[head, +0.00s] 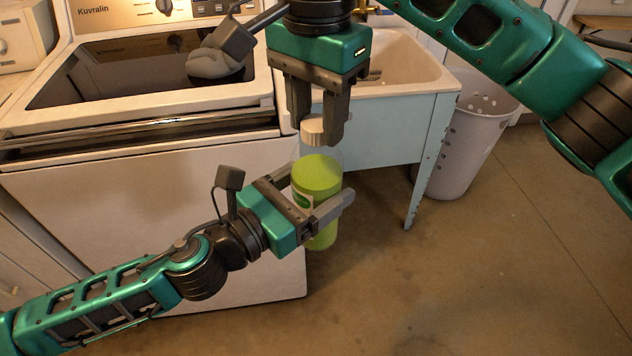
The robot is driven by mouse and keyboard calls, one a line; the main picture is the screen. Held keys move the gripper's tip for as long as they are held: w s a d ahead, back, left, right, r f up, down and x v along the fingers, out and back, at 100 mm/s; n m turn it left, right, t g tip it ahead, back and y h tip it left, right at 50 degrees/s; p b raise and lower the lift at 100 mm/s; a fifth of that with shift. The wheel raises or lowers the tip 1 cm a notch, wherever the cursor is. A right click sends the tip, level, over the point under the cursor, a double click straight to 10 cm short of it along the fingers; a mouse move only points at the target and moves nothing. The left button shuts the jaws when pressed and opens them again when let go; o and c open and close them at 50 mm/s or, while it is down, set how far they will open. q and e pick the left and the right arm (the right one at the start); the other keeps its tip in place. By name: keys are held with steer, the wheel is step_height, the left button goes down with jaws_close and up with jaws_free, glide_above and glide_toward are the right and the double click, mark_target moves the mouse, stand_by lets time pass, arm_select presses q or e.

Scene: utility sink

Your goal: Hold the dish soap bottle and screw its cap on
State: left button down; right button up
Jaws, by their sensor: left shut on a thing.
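The dish soap bottle (317,174) is upright, with yellow-green contents and a clear upper part. My left gripper (322,195) is shut on it, one finger on each side of its body. Whether these fingers press on the cap is not clear. I cannot tell whether the cap touches the bottle's neck, as the clear part is hard to make out.
A utility sink (410,65) on a pale blue stand is behind the bottle. A white perforated bin (466,140) stands at its right. The floor at front right is clear.

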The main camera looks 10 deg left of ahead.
steer(key=o, duration=0.4)
steer(key=shift+r, duration=2.25)
steer(key=shift+c, duration=0.3)
steer(key=n, duration=0.4)
steer(key=r+n, duration=0.1)
steer(key=n, duration=0.5)
steer(key=shift+r+n, duration=0.15)
steer(key=shift+n, duration=0.25)
steer(key=n, duration=0.3)
steer(key=shift+r+n, duration=0.25)
steer(key=shift+n, duration=0.05)
steer(key=n, duration=0.4)
steer(key=r+n, duration=0.1)
steer(key=n, duration=0.8)
steer(key=shift+r, duration=0.35)
